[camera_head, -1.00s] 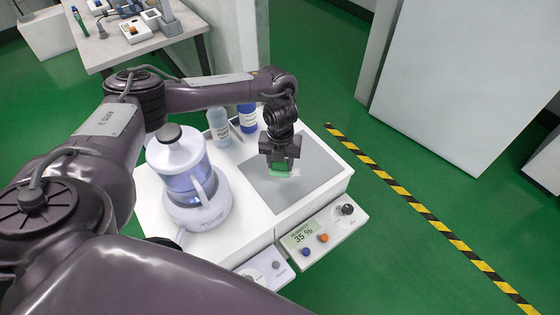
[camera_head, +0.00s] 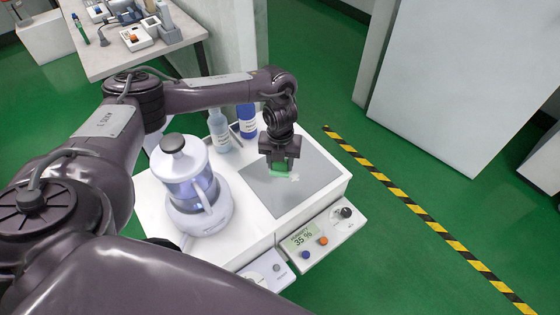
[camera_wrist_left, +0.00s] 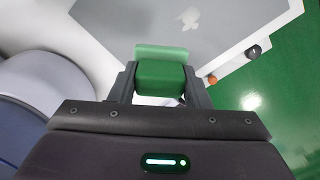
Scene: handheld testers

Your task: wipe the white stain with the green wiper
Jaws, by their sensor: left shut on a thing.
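The green wiper (camera_head: 279,169) is gripped in my left gripper (camera_head: 280,163), which points down over the grey panel on the white bench. In the left wrist view the wiper (camera_wrist_left: 161,73) sits between the two fingers (camera_wrist_left: 160,82), with its pale green edge beyond them. The white stain (camera_head: 293,177) is a small pale patch on the grey panel, just right of the wiper. In the left wrist view the stain (camera_wrist_left: 189,18) lies ahead of the wiper, apart from it. I cannot tell whether the wiper touches the panel. My right gripper is not seen.
A clear jug on a white base (camera_head: 198,208) stands left of the panel. Two bottles, one pale (camera_head: 219,130) and one blue (camera_head: 247,121), stand behind it. A humidity display unit (camera_head: 318,236) is at the front edge. The grey panel (camera_head: 314,168) is otherwise clear.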

